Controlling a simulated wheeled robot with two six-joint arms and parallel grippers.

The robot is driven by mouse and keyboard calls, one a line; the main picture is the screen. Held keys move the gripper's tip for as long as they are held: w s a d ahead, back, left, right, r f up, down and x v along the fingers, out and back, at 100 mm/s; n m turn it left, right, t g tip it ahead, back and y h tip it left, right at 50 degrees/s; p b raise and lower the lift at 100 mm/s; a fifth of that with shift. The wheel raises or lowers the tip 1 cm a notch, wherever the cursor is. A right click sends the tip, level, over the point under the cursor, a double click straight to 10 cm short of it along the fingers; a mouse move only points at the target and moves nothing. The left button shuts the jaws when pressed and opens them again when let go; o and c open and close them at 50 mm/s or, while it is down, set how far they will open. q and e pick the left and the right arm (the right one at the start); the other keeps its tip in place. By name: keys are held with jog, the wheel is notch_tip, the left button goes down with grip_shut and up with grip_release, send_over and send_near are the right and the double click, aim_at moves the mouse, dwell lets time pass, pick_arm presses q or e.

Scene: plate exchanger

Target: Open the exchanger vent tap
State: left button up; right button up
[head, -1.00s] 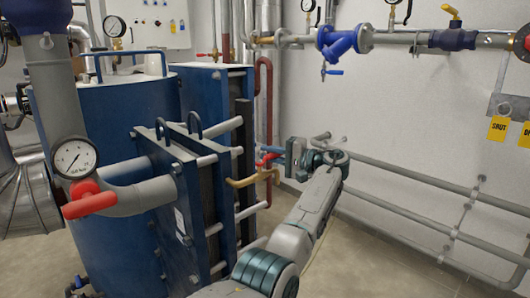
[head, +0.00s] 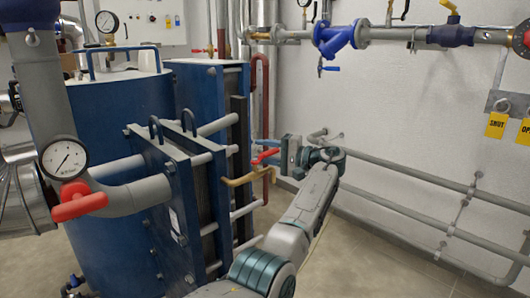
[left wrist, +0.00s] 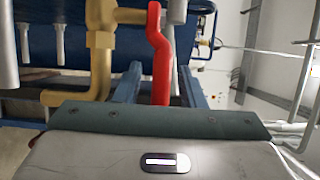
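The vent tap is a brass valve with a bent brass outlet (head: 240,181) at the side of the blue plate exchanger (head: 152,185). Its red lever (head: 265,156) points toward my left gripper (head: 267,150). In the left wrist view the brass body (left wrist: 101,55) stands left of the red lever (left wrist: 160,55). The lever reaches down between the two blue fingers of my left gripper (left wrist: 160,88), with a gap on each side. The gripper is open around the lever. The lever's near end is hidden behind the gripper body. My right gripper is in no view.
A large red handle (head: 79,201) and a gauge (head: 64,158) sit on the grey pipe at left. Grey pipes (head: 420,170) run along the wall at right. Yellow tags (head: 497,125) hang at far right. Floor at lower right is clear.

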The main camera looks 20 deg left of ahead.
aim_at(275, 153)
pick_arm(q)
jog(key=d, duration=0.6)
jog(key=shift+s+d+b, duration=0.3)
jog(key=shift+s+d, duration=0.05)
jog(key=shift+s, duration=0.05)
jog(key=shift+s+d, duration=0.1)
jog(key=shift+d, duration=0.25)
